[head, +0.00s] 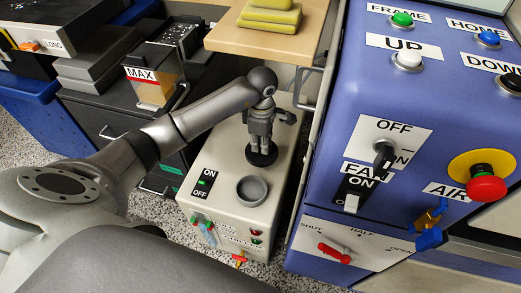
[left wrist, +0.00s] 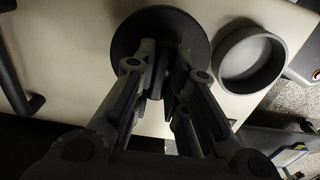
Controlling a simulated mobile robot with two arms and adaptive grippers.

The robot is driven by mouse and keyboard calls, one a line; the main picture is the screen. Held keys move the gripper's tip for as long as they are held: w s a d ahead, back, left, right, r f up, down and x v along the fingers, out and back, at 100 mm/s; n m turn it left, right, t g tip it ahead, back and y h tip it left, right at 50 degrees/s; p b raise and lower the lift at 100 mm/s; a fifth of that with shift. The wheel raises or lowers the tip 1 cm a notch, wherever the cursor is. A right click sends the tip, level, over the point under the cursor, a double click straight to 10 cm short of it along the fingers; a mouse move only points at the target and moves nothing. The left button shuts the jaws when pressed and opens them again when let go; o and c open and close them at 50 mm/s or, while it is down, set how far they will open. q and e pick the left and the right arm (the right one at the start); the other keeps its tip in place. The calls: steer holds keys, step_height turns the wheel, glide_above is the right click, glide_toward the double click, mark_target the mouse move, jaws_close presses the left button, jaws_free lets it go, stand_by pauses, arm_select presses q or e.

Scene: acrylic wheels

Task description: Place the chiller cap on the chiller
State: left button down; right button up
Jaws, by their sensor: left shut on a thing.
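The chiller (head: 222,222) is a white box with an ON/OFF switch and a round grey filler opening (head: 252,190) on top; the opening is uncovered. The chiller cap (head: 262,157) is a dark round disc beyond the opening, over the chiller's top. My left gripper (head: 260,143) points down and is shut on the cap. In the left wrist view the cap (left wrist: 165,22) shows between and behind the fingers (left wrist: 160,85), with the opening (left wrist: 250,60) close to its right, apart from it. I cannot tell if the cap touches the chiller top.
A blue machine panel (head: 340,90) with buttons and switches stands right of the chiller. A wooden shelf (head: 250,40) with yellow blocks is behind. A dark cabinet (head: 100,120) with a MAX container (head: 150,90) stands left. The chiller's top around the opening is clear.

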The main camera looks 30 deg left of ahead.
arm_select(q)
steer(key=shift+f+b, duration=0.35)
steer(key=shift+f, duration=1.45)
arm_select(e)
steer(key=shift+s+f, duration=0.1)
steer(key=shift+f, duration=0.05)
steer(key=shift+f, duration=0.1)
arm_select(q)
steer(key=c, duration=1.5)
jaws_free()
steer(key=shift+f, duration=0.15)
steer(key=shift+o, duration=0.2)
